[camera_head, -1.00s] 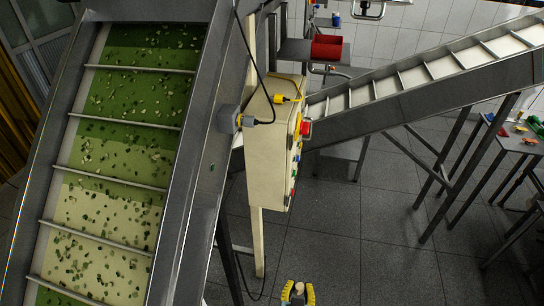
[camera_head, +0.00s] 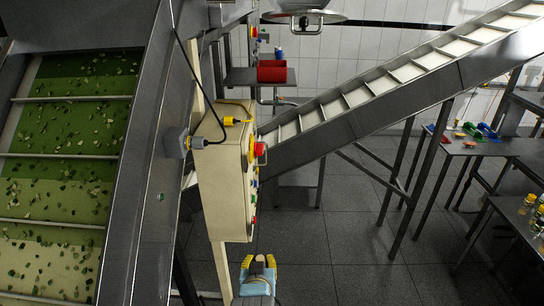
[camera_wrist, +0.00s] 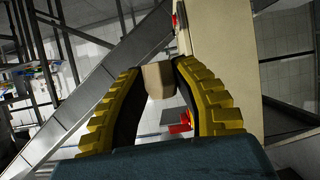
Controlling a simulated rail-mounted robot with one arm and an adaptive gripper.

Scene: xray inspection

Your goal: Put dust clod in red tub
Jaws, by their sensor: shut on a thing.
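My gripper (camera_head: 258,264), with yellow ribbed fingers, is at the bottom centre of the head view. It is shut on a tan, blocky lump, the dust clod (camera_wrist: 158,80), which sits between the fingertips in the wrist view. The clod (camera_head: 259,259) shows small and dark-tan in the head view. The red tub (camera_head: 272,71) stands on a grey shelf at the upper centre of the head view, well beyond my gripper and apart from it. A red object, seemingly the tub (camera_wrist: 178,121), shows between the fingers in the wrist view.
A cream control box (camera_head: 222,180) with coloured buttons stands left of the line between gripper and shelf (camera_head: 240,78). An inclined conveyor (camera_head: 350,108) rises to the right. A wide green-littered conveyor (camera_head: 70,130) fills the left. Open floor lies right of my gripper.

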